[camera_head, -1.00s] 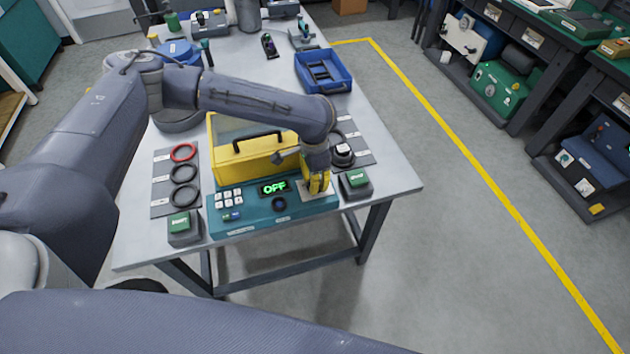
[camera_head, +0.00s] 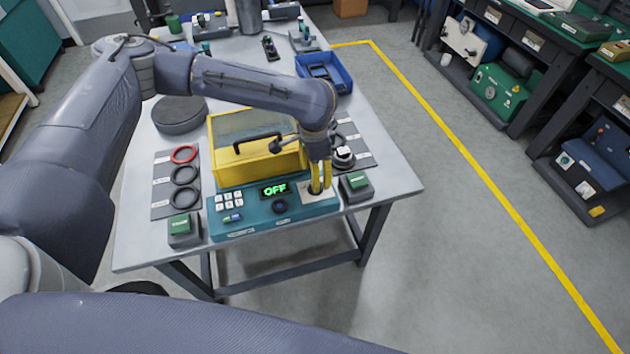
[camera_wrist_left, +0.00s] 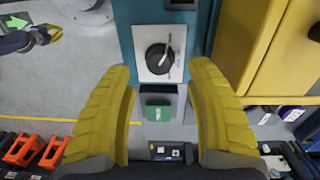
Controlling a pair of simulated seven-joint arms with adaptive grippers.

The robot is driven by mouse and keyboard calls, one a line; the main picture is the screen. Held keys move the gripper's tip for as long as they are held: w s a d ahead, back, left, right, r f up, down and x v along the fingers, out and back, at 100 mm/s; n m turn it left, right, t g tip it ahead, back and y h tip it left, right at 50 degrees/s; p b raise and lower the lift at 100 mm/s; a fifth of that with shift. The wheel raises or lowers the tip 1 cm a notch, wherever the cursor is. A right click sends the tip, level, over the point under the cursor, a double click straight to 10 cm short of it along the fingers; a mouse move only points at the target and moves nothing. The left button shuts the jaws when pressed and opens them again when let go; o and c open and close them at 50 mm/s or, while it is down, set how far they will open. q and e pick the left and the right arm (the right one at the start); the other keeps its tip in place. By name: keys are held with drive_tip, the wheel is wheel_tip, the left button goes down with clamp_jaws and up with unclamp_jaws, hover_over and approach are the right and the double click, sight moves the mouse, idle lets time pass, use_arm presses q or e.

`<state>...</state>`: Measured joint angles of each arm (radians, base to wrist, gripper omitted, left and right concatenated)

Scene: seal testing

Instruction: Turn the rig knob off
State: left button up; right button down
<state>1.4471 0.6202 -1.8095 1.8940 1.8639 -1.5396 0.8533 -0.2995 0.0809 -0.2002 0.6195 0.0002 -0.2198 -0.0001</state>
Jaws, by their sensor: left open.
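The teal rig (camera_head: 243,232) stands at the table's front edge, and its display (camera_head: 275,189) reads OFF in green. In the left wrist view the black round knob (camera_wrist_left: 159,58) with a white pointer mark sits on a white plate (camera_wrist_left: 143,34). The pointer slants up and right in that view. My left gripper (camera_head: 321,190) is over the rig's right end and partly hides the knob in the head view. Its yellow fingers (camera_wrist_left: 164,100) are open, apart from the knob, with nothing between them. My right gripper (camera_wrist_left: 50,34) shows small at the wrist view's upper left; its opening is unclear.
A yellow case (camera_head: 262,164) stands right behind the rig. Boxes with green tops flank it at left (camera_head: 184,231) and right (camera_head: 355,187). Sealing rings (camera_head: 184,153) lie on a grey mat at left. A blue tray (camera_head: 340,83) is farther back.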

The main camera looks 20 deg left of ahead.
use_arm(q)
wheel_tip(320, 180, up, 8)
drive_tip(key=shift+a+f, duration=0.15)
drive_tip(key=shift+f, duration=0.05)
drive_tip(key=shift+w, duration=0.1)
idle(0.4)
